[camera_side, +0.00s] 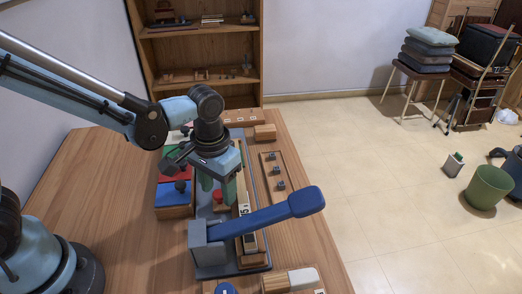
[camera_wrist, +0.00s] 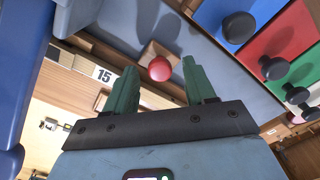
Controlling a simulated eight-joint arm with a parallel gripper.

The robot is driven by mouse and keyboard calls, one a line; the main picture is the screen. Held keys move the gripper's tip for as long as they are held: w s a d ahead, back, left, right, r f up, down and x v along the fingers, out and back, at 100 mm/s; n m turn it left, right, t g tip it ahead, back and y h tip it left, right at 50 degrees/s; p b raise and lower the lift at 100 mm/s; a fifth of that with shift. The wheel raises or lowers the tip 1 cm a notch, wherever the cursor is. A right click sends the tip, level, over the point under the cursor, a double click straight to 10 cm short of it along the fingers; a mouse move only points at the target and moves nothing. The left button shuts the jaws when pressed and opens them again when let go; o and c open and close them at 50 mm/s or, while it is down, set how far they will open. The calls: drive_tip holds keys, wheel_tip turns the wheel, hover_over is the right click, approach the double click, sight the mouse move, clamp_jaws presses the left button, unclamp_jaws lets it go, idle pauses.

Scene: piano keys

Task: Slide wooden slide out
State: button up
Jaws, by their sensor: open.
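My gripper (camera_side: 218,192) is open, with two green fingers pointing down over the grey board (camera_side: 205,224). In the wrist view the gripper (camera_wrist: 159,70) has its fingertips apart, with a red round knob (camera_wrist: 159,69) on a wooden block between them in the picture. Nothing is seen held, and I cannot tell whether the fingers touch the knob. The red knob (camera_side: 221,196) also shows between the fingers in the side view. A narrow wooden strip with a number label (camera_side: 244,211), probably the slide, runs beside the fingers. In the wrist view a label reads 15 (camera_wrist: 104,75).
A large blue lever (camera_side: 262,216) on a grey-blue block crosses the front of the board. Blue, red and green drawers (camera_side: 173,194) with dark knobs stand at left. A wooden panel with dark switches (camera_side: 273,172) lies at right. Bare table is at far left.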

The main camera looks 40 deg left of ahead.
drive_tip(key=shift+f, duration=0.2)
clamp_jaws()
drive_tip(key=shift+w+a, duration=2.7)
unclamp_jaws()
drive_tip(key=shift+s+r, duration=0.1)
drive_tip(key=shift+r, duration=0.05)
wheel_tip(320, 180, up, 12)
